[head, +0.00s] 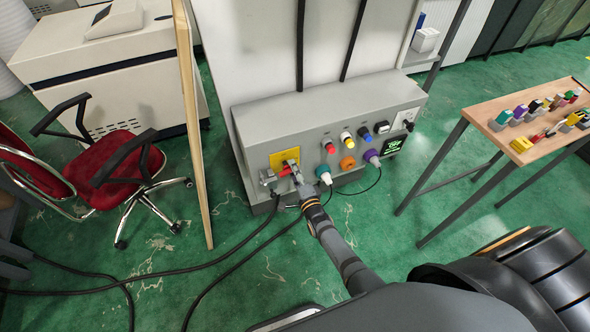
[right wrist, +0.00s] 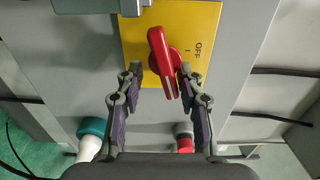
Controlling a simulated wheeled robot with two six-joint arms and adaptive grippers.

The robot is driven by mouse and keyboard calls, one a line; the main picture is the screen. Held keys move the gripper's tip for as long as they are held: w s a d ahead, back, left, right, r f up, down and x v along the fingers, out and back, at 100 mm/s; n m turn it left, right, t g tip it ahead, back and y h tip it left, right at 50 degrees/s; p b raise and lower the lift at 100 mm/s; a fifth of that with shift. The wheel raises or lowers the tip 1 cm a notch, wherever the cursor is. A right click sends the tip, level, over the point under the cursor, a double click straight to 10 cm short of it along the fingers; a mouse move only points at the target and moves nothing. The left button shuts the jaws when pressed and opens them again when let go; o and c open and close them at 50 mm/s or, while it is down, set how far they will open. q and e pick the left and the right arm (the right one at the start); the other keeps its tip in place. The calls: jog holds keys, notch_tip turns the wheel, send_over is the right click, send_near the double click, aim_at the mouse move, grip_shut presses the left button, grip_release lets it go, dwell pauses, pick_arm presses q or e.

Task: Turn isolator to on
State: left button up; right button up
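The isolator is a red rotary handle (right wrist: 163,58) on a yellow plate (right wrist: 205,20), with OFF and a stroke mark printed to its right in the right wrist view. The handle lies nearly along the picture's vertical, slightly tilted. In the head view the yellow plate (head: 284,157) is at the left of the grey panel's front, with the red handle (head: 284,172) partly hidden by my gripper. My right gripper (right wrist: 161,76) has its fingers apart on either side of the handle's lower end, with gaps visible. It also shows at the plate in the head view (head: 292,169). My left gripper is not in view.
The grey panel (head: 330,112) carries several coloured buttons and connectors right of the isolator, including a teal plug (head: 324,174) and a purple plug (head: 372,157). Black cables (head: 240,262) lie on the green floor. A wooden table (head: 530,120) with small parts stands at right, a red chair (head: 110,158) at left.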

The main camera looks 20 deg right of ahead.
jog(key=shift+r, duration=0.15)
jog(key=shift+d, duration=0.1)
jog(key=s, duration=1.2)
jog(key=shift+d, duration=0.15)
